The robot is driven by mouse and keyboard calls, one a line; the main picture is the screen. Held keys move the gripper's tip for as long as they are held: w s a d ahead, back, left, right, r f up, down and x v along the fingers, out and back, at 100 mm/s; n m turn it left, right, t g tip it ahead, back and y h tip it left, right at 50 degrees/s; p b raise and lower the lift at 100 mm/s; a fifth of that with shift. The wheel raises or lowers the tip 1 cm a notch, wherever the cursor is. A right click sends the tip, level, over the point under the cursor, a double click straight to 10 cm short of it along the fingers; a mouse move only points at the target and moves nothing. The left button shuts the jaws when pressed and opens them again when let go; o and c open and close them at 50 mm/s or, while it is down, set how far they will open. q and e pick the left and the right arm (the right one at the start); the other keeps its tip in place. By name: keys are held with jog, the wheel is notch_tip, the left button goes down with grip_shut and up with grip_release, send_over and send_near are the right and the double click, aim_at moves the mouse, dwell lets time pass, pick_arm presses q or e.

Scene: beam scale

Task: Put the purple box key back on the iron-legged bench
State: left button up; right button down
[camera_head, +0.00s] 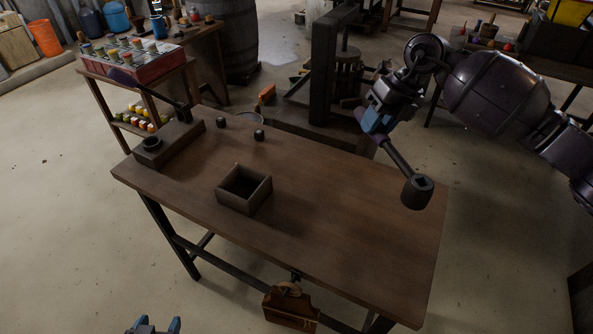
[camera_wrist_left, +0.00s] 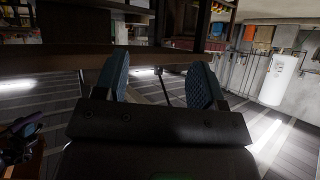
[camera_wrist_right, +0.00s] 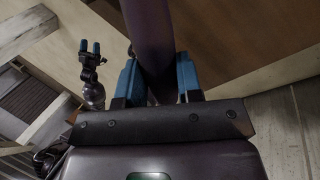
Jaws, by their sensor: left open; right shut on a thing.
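The box key (camera_head: 402,166) is a dark rod with a thick socket head, and it looks purplish in the right wrist view (camera_wrist_right: 148,30). My right gripper (camera_head: 376,122) is shut on its shaft, with the head hanging down toward the right. The iron-legged bench (camera_head: 330,205) has a brown wooden top and dark metal legs. The key's head appears over the right end of the bench top; I cannot tell any gap below it. My left gripper (camera_head: 156,329) is open and empty, low at the front; its spread fingers also show in the left wrist view (camera_wrist_left: 160,85).
A small open box (camera_head: 244,190) stands mid-bench. Two dark knobs (camera_head: 259,135) and a block with a ring and lever (camera_head: 168,145) are at the left end. The right half of the top is clear. A dark press (camera_head: 322,75) stands behind.

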jog(key=shift+s+f, duration=0.15)
jog(key=shift+f, duration=0.1)
notch_tip(320, 180, down, 15)
jog(key=shift+f+b, duration=0.1)
jog(key=shift+b, duration=0.25)
notch_tip(320, 180, down, 4)
jog(key=shift+f, duration=0.1)
pick_arm(q)
jog(key=shift+s+f, duration=0.7)
jog(key=shift+f, duration=0.2)
jog(key=shift+s+a, duration=0.1)
pick_arm(e)
jog(key=c, duration=0.8)
grip_release()
